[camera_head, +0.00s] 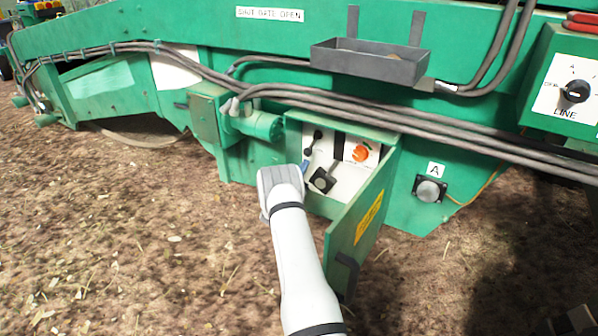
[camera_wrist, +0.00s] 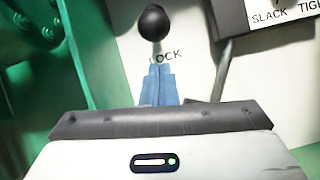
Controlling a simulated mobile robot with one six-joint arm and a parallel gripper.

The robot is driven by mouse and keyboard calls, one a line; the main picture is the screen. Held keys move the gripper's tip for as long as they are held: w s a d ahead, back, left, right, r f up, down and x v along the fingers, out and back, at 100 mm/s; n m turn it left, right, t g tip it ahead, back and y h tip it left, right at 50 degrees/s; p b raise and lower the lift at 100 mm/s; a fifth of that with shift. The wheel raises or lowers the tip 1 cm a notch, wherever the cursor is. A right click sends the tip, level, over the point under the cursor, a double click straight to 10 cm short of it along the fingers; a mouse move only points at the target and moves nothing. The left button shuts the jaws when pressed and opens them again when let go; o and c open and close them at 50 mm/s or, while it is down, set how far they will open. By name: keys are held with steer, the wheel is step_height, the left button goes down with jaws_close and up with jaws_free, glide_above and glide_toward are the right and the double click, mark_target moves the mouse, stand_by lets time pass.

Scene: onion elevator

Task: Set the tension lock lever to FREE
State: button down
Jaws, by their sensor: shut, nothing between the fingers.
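The lever with a black ball knob (camera_wrist: 153,22) is at the top of the wrist view, on a white panel. The word LOCK (camera_wrist: 166,57) is printed just below the knob. In the camera_head view the lever (camera_head: 317,135) is at the upper left of the open control box. My gripper (camera_wrist: 158,72) has its blue fingers together and empty, just below the LOCK print. A gap shows in the picture between fingertips and knob. In the camera_head view my gripper (camera_head: 306,166) is at the box's left side, below the knob. The FREE marking is not seen.
The green box door (camera_head: 366,225) stands open to the right of my arm. Beside the lever are a dark handle (camera_head: 338,146), an orange knob (camera_head: 360,153) and a black square knob (camera_head: 322,180). A SLACK/TIGHT label (camera_wrist: 285,14) is at the wrist view's upper right. Cables (camera_head: 400,128) cross above the box.

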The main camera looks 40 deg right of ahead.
steer(key=shift+s+r+p, duration=0.25)
steer(key=shift+r+p, duration=0.3)
steer(key=shift+r, duration=0.2)
steer(key=shift+a+r+y+p, duration=0.35)
steer(key=shift+y+p, duration=0.05)
steer(key=shift+p, duration=0.15)
steer(key=shift+r, duration=0.1)
